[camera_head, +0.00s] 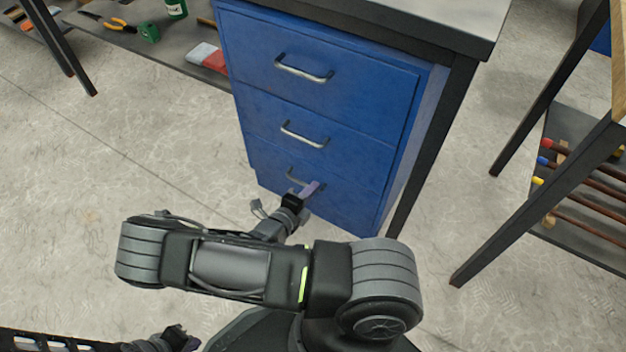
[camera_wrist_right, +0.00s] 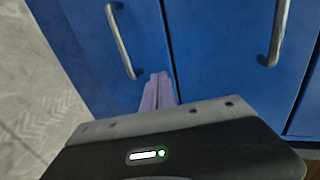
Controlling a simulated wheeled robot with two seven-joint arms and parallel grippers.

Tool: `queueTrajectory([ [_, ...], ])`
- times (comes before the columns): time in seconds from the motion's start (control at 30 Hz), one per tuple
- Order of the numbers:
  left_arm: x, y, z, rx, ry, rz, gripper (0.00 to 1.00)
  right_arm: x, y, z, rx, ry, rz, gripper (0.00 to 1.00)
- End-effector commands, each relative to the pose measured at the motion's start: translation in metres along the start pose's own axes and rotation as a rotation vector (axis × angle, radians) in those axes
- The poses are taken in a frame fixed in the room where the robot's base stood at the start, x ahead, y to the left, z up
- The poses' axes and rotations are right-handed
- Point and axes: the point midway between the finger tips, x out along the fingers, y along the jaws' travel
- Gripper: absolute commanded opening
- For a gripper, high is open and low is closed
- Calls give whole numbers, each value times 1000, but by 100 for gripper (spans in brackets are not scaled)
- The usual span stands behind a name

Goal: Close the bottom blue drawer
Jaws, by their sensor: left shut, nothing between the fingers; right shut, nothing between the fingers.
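The blue drawer cabinet (camera_head: 330,100) stands ahead with three drawers in a column, each with a metal handle. The bottom drawer (camera_head: 340,208) looks about level with the drawers above it; a small gap cannot be ruled out. Its handle (camera_head: 296,178) is partly behind my right gripper (camera_head: 310,188). In the right wrist view the purple fingers of my right gripper (camera_wrist_right: 158,90) are shut and empty, at or very near the bottom drawer's front, beside its handle (camera_wrist_right: 121,42). Contact cannot be told. My left gripper (camera_head: 184,341) is low at the bottom left, shut and empty, far from the cabinet.
A worktop (camera_head: 430,15) on dark legs covers the cabinet. A table with a lower shelf of rods (camera_head: 590,190) stands at the right. A low shelf with tools (camera_head: 130,35) is at the upper left. The floor (camera_head: 100,150) left of the cabinet is clear.

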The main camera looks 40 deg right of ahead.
Motion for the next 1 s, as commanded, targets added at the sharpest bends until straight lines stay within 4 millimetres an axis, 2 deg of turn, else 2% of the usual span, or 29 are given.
queueTrajectory([
  [0.03, -7, 4, 1, 2, -3, 2, 0, -15, -4, 2, 4, -4, 4, 0],
  [0.2, -15, 10, 4, 8, -11, 6, 0, -55, -3, 2, 3, -4, 4, 0],
  [0.4, -20, 13, 6, 10, -16, 8, 0, -86, -1, 2, 2, -3, 4, 0],
  [0.57, -21, 14, 7, 11, -18, 9, 0, -94, 0, 1, 2, -2, 3, 0],
  [1.0, -21, 14, 7, 11, -17, 9, 0, -94, 0, 1, 2, -2, 2, 0],
])
